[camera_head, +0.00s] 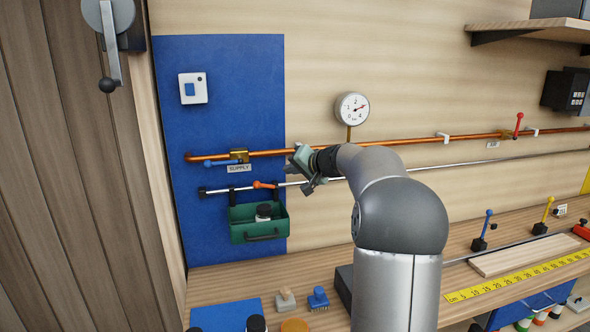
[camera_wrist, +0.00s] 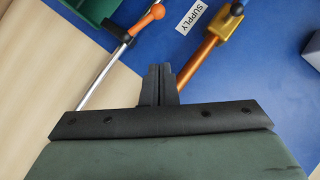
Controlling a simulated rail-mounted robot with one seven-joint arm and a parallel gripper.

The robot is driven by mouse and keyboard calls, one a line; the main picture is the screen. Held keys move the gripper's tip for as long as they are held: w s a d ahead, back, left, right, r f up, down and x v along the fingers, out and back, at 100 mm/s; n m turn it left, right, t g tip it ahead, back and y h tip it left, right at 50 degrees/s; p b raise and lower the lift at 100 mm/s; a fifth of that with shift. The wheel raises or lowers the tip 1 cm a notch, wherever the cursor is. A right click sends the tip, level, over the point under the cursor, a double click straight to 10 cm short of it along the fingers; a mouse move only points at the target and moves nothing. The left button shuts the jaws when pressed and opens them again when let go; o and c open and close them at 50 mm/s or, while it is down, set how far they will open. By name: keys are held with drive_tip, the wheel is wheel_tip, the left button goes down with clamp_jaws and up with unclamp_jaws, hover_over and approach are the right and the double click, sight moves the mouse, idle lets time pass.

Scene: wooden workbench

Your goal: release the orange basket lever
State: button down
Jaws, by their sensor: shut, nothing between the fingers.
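The orange basket lever (camera_head: 265,185) sits on the thin silver rail (camera_head: 222,190), just above the green basket (camera_head: 259,236). It points to the left in the head view. My gripper (camera_head: 300,160) is to the right of the lever, near the copper pipe and silver rail. Its fingers (camera_wrist: 158,72) are together and empty, apart from the lever.
A copper pipe (camera_head: 400,143) with a brass valve (camera_head: 239,155) and blue handle (camera_head: 215,163) runs just above the rail. A SUPPLY label (camera_head: 239,169) is beneath it. A gauge (camera_head: 352,107) stands above the pipe. Brushes (camera_head: 318,298) and jars are on the bench below.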

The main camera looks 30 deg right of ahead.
drive_tip(key=p, duration=0.3)
hover_over(266, 186)
drive_tip(key=s+d, duration=0.2)
drive_tip(key=s, duration=0.1)
wheel_tip(266, 186, down, 3)
drive_tip(key=shift+w+a+f, duration=0.25)
drive_tip(key=shift+a+f, duration=0.35)
drive_tip(key=shift+a, duration=0.05)
drive_tip(key=shift+w+a+f, duration=0.25)
drive_tip(key=shift+a+f, duration=0.3)
drive_tip(key=shift+a, duration=0.05)
